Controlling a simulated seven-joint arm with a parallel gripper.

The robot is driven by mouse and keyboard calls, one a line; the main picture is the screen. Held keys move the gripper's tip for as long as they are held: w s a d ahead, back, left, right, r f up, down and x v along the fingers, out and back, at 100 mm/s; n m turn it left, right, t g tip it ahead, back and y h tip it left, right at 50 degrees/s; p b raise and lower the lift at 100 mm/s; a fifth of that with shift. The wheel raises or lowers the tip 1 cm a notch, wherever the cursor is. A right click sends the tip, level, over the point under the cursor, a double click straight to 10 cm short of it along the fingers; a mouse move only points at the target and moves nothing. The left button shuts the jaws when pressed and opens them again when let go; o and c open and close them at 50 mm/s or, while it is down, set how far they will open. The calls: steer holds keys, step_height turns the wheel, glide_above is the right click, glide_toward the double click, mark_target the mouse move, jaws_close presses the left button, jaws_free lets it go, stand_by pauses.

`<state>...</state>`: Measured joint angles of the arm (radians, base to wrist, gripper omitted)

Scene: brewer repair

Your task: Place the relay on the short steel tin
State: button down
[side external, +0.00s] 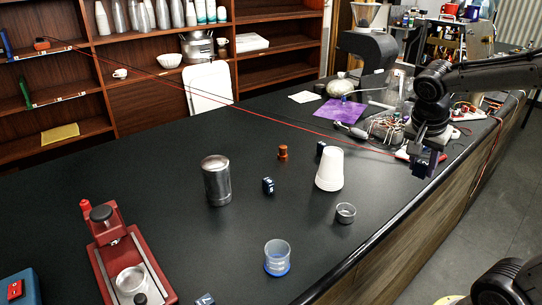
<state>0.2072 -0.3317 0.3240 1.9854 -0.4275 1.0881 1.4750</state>
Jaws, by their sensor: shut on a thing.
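The short steel tin (345,213) is a low, round metal cup on the black counter, just in front of an upturned white cup stack. My gripper (423,168) points down near the counter's right edge, up and to the right of the tin and apart from it. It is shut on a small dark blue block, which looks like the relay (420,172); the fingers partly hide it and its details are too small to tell. Similar dark blocks stand on the counter at the middle (268,186), behind the white cups (320,149) and at the front edge (205,299).
White cups (330,170) stand between the tin and the back. A tall steel canister (216,181), an orange-brown spool (283,153), a clear blue-based cup (277,258) and a red brewer (125,260) stand around. Wires and a power strip (415,154) lie near my gripper. The counter right of the tin is clear.

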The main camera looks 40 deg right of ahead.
steer(key=w+a+r+n+t+y, duration=0.1)
steer(key=w+a+r+n+t, duration=0.1)
steer(key=w+a+r+n, duration=0.4)
steer(key=w+a+r+n+t+y, duration=0.1)
steer(key=w+a+r+n, duration=0.2)
steer(key=w, duration=0.4)
steer(key=w+a+r+n+t+y, duration=0.1)
steer(key=w+a+r+n, duration=0.1)
steer(key=w+a+n, duration=0.4)
steer(key=w+a+r+n+y, duration=0.1)
steer(key=w+a+r, duration=0.2)
steer(key=a, duration=0.5)
steer(key=n, duration=0.1)
glide_toward(212, 159)
steer(key=shift+w+d+f+y, duration=0.3)
steer(key=shift+w+d+f, duration=0.2)
steer(key=shift+w, duration=0.1)
steer(key=shift+s+x, duration=0.15)
steer(key=shift+x, duration=0.95)
steer(key=shift+s+x, duration=0.15)
steer(key=shift+x, duration=0.95)
steer(key=shift+a+f, duration=0.15)
steer(key=shift+a, duration=0.05)
steer(key=shift+f, duration=0.15)
